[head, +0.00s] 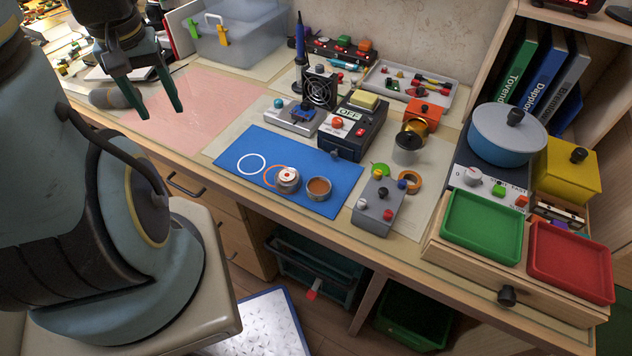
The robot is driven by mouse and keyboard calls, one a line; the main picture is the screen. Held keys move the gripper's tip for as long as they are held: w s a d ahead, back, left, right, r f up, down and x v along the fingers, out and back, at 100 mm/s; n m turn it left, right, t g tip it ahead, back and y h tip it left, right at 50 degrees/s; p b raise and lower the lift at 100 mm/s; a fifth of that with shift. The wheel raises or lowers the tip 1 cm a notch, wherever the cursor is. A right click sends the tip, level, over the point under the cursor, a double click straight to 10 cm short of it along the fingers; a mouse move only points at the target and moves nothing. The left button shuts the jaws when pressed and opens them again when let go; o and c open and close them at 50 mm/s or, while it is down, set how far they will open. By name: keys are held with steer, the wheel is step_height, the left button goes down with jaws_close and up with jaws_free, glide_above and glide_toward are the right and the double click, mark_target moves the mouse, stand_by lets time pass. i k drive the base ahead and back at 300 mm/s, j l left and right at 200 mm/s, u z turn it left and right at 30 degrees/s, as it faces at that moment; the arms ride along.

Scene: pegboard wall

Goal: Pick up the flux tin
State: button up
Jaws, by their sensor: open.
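Two small round metal tins stand side by side on the blue mat (240,153) at the bench's front edge. The right tin (318,190) is open-topped with amber-brown contents and looks like the flux tin. The left tin (288,181) is silver with a whitish and reddish top; I cannot read a label on either. The left tin covers part of an orange ring mark on the mat. My gripper (156,110) is at the upper left, above the pink mat, with its dark green fingers apart and empty. It is well left of the tins and touches neither.
A grey control box (378,206) with knobs stands right of the tins. A black box with an OFF display (352,125) and a small fan (320,90) stand behind the mat. Green (482,226) and red (570,262) trays are at the right. The pink mat (190,115) looks clear.

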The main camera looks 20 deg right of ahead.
mark_target(319, 188)
steer(key=k+j+u, duration=0.1)
steer(key=k, duration=0.4)
steer(key=k+j+u, duration=0.1)
steer(key=k+j, duration=0.25)
steer(key=k, duration=0.15)
steer(key=k+j+u, duration=0.1)
steer(key=k+j, duration=0.2)
steer(key=k, duration=0.15)
